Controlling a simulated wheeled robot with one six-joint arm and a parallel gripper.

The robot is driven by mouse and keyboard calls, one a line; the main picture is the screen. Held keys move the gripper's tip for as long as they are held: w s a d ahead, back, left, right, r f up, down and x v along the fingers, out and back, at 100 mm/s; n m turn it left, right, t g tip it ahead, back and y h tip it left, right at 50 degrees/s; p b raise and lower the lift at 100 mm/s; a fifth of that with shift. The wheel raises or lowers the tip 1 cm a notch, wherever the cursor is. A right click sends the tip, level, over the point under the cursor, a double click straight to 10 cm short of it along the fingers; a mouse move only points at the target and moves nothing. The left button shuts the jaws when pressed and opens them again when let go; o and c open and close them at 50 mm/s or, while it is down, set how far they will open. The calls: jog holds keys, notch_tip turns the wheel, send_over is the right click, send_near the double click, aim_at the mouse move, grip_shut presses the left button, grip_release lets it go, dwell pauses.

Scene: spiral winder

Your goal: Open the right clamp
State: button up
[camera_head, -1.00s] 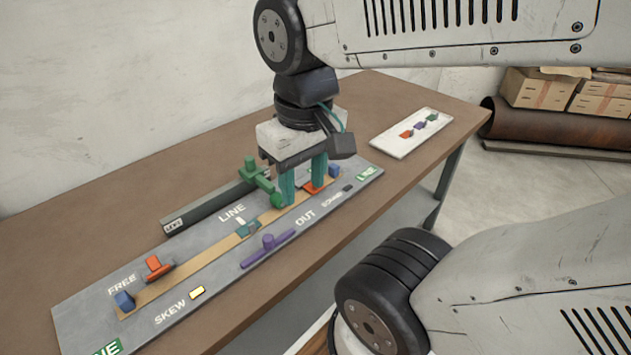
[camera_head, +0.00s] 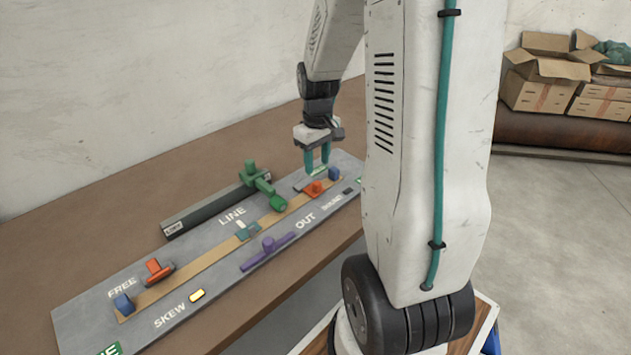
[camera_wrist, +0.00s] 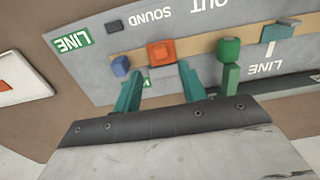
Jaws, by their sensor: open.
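The right clamp (camera_head: 314,188) is a small orange-red block with a knob, near the right end of the tan strip, beside a blue block (camera_head: 334,173). The wrist view shows the clamp (camera_wrist: 161,54) lying across the strip. My gripper (camera_head: 317,167) is open and empty, behind the clamp on the wall side. In the wrist view its teal fingers (camera_wrist: 158,70) point toward the clamp, with the clamp just beyond the gap between the tips. I see no contact. The left clamp (camera_head: 157,270) is orange-red and sits beside the strip near FREE.
A purple lever (camera_head: 268,252) lies near the panel's front edge. My arm hides the table's right end. A white card (camera_wrist: 22,80) shows left in the wrist view.

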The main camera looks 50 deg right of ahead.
aim_at(317, 182)
notch_tip(317, 182, down, 8)
jog(key=shift+r, duration=0.25)
grip_shut()
